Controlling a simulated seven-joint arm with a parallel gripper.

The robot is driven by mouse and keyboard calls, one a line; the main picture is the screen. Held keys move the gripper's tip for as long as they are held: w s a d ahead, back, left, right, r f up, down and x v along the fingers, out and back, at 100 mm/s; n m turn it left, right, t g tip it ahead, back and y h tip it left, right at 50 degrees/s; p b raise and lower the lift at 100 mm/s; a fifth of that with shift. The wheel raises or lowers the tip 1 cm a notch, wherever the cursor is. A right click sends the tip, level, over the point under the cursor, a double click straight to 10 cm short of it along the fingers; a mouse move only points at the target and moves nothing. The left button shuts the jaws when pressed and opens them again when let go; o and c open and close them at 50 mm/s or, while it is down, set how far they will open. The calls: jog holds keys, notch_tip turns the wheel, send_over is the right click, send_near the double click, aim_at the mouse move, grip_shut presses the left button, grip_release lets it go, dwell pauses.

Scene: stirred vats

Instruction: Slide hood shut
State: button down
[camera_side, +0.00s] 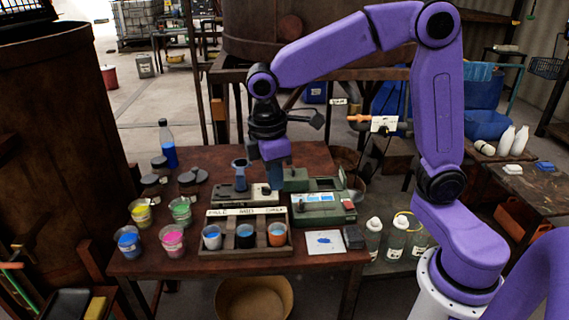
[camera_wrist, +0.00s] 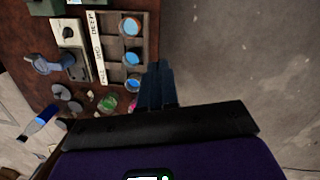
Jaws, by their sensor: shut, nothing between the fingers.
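A green bench instrument (camera_side: 322,209) stands on the brown table, right of the labelled rack. A green block that looks like its hood (camera_side: 296,181) sits at the back left of it. A pale-edged opening shows to the block's right, so the hood appears open. My gripper (camera_side: 275,182) points down just left of the hood, its blue fingers partly overlapping the view there; I cannot tell whether they touch. In the wrist view my gripper (camera_wrist: 157,66) has its fingers together and empty. A corner of green casing (camera_wrist: 45,6) shows at that view's top left.
A wooden rack (camera_side: 245,258) holds three cups in front. A grey instrument (camera_side: 234,195) with a blue-topped post stands left of the hood. Paint pots, dark lids and a blue bottle (camera_side: 168,155) stand farther left. A white card (camera_side: 325,242) lies at the front right.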

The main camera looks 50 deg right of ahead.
jog(key=w+d+f+m+g+h, duration=0.15)
jog(key=w+d, duration=0.25)
jog(key=w, duration=0.4)
jog(key=w+d+f, duration=0.2)
jog(key=w+d, duration=0.2)
jog(key=w, duration=0.3)
jog(key=w+d+f+g, duration=0.1)
jog(key=w+d, duration=0.4)
jog(key=w, duration=0.3)
jog(key=m, duration=0.1)
send_over(291, 175)
jog(key=w+a, duration=0.2)
jog(key=shift+g, duration=0.35)
jog(key=shift+s+d+f, duration=0.1)
jog(key=shift+s+f, duration=0.05)
jog(key=shift+f, duration=2.95)
jog(key=shift+s+d+f, duration=0.1)
jog(key=shift+f, duration=3)
jog(key=s+d, duration=0.8)
jog(key=shift+s+d, duration=0.25)
jog(key=shift+s, duration=0.1)
